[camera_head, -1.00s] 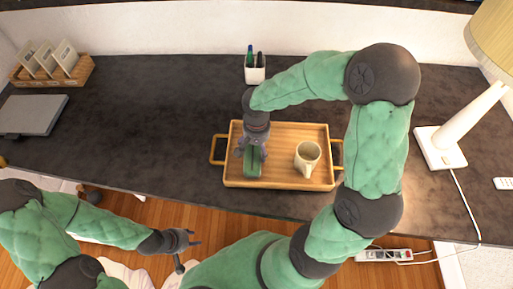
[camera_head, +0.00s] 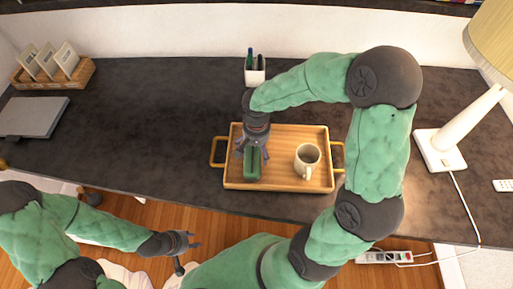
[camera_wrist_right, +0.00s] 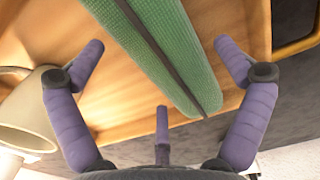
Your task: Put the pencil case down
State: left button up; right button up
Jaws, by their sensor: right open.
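The green pencil case (camera_head: 252,166) lies in the left part of the wooden tray (camera_head: 290,183), near a cream mug (camera_head: 307,160). In the right wrist view the case (camera_wrist_right: 150,45) shows a dark zip line along its length and rests on the tray's wooden surface. My right gripper (camera_head: 254,152) is just above and behind the case. In the wrist view its purple fingers (camera_wrist_right: 160,60) are spread wide on both sides of the case, with gaps between them and it. My left gripper (camera_head: 195,242) is off the front of the desk, over the floor, with its fingers apart and empty.
A pen cup (camera_head: 255,71) stands behind the tray. A white lamp (camera_head: 450,145) is at the right, a grey laptop (camera_head: 33,116) and a wooden card holder (camera_head: 55,72) at the left. The desk left of the tray is clear.

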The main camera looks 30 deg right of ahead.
aim_at(257, 149)
notch_tip(257, 149, up, 11)
jog(key=p, duration=0.3)
jog(key=shift+r, duration=0.15)
jog(key=shift+s, duration=0.1)
